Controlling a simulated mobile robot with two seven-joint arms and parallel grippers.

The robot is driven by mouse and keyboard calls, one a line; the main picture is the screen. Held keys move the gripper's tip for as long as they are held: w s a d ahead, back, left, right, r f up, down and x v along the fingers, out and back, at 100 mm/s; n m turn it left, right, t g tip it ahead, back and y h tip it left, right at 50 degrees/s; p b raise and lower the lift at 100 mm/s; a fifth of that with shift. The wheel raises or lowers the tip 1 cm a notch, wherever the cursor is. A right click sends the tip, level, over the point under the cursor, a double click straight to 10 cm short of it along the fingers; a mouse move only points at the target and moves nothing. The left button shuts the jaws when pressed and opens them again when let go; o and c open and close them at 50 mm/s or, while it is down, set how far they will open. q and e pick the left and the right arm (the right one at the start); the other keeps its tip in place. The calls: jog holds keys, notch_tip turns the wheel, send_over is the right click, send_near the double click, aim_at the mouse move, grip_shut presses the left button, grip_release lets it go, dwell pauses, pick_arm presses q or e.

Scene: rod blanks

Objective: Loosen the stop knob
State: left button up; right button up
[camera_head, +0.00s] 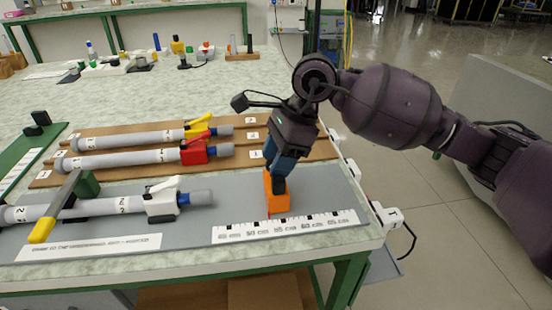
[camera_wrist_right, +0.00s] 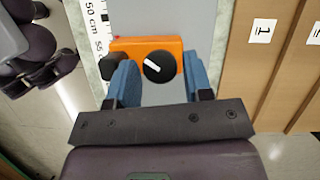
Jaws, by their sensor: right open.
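The stop is an orange block (camera_head: 278,200) on the grey board beside the printed scale. In the right wrist view the orange block (camera_wrist_right: 122,43) carries the round black stop knob (camera_wrist_right: 159,67), which has a white pointer line. My right gripper (camera_head: 277,176) points down over the block. In the wrist view its blue fingers (camera_wrist_right: 160,74) are open, one on each side of the knob, with a gap on both sides; whether they are down at its height is unclear. In the head view the fingers hide the knob. My left gripper is not in view.
Left of the stop, a grey rod (camera_head: 100,207) with a white clamp (camera_head: 161,202) lies on the board. Behind are rods with a red clamp (camera_head: 194,151) and a yellow clamp (camera_head: 200,128) on a brown rack. The scale strip (camera_head: 285,227) lies along the front edge.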

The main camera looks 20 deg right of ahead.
jog(key=c, duration=0.6)
jog(key=shift+c, duration=0.2)
jog(key=shift+n, duration=0.4)
jog(key=n+g, duration=0.2)
jog(key=n, duration=0.2)
jog(key=shift+w, duration=0.15)
jog(key=shift+n+g+h, duration=0.3)
jog(key=shift+n, duration=0.9)
